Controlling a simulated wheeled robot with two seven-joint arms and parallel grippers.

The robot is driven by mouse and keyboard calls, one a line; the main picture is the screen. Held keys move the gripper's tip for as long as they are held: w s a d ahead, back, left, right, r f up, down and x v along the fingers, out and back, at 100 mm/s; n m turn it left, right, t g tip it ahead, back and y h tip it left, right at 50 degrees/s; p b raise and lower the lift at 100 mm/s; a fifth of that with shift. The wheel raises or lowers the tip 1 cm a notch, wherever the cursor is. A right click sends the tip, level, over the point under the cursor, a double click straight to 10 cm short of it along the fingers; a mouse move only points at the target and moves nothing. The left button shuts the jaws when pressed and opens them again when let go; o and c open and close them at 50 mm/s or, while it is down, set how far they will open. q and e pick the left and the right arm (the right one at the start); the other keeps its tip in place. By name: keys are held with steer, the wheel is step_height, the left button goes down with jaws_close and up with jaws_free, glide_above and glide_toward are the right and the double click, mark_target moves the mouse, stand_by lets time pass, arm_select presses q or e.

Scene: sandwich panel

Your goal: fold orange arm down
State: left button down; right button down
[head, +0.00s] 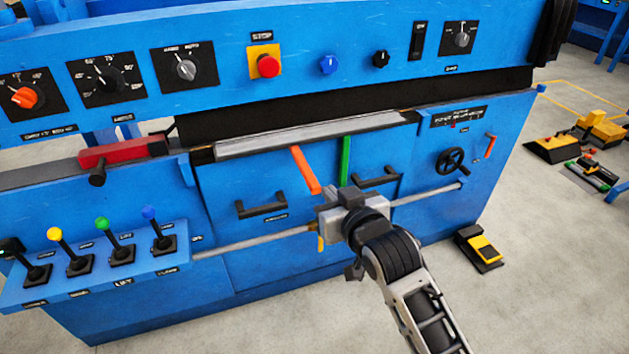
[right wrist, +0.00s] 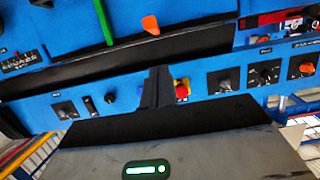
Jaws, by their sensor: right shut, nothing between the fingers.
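The orange arm (head: 305,170) is a flat bar that slants down and to the right from the grey ledge on the blue panel's front. Its lower end is close to my right gripper (head: 334,202) in the head view; I cannot tell whether they touch. In the right wrist view the orange arm's rounded end (right wrist: 151,25) shows just beyond the dark fingers (right wrist: 158,74), which are together and hold nothing. In the head view the fingertips are largely hidden by the gripper body. My left gripper is out of view.
A green arm (head: 345,160) stands just right of the orange one. Black handles (head: 262,207) and a horizontal grey rail (head: 255,242) are nearby. Coloured levers (head: 110,245) stand at the left. A black handwheel (head: 453,161) and a small orange handle (head: 490,146) are at the right.

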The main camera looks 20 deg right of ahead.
steer(key=shift+w+d+r, duration=0.25)
steer(key=shift+w+r, duration=0.55)
steer(key=shift+r, duration=0.25)
steer(key=b, duration=0.1)
glide_above(314, 183)
steer(key=shift+s+f, duration=0.15)
steer(key=shift+f, duration=0.45)
steer(key=shift+s+f, duration=0.15)
steer(key=shift+f, duration=0.4)
steer(key=f, duration=0.3)
steer(key=shift+w+f+b, duration=0.1)
steer(key=shift+w+b, duration=0.2)
steer(key=shift+b, duration=0.05)
steer(key=shift+f, duration=0.45)
steer(key=shift+f+t, duration=0.1)
steer(key=shift+t, duration=0.2)
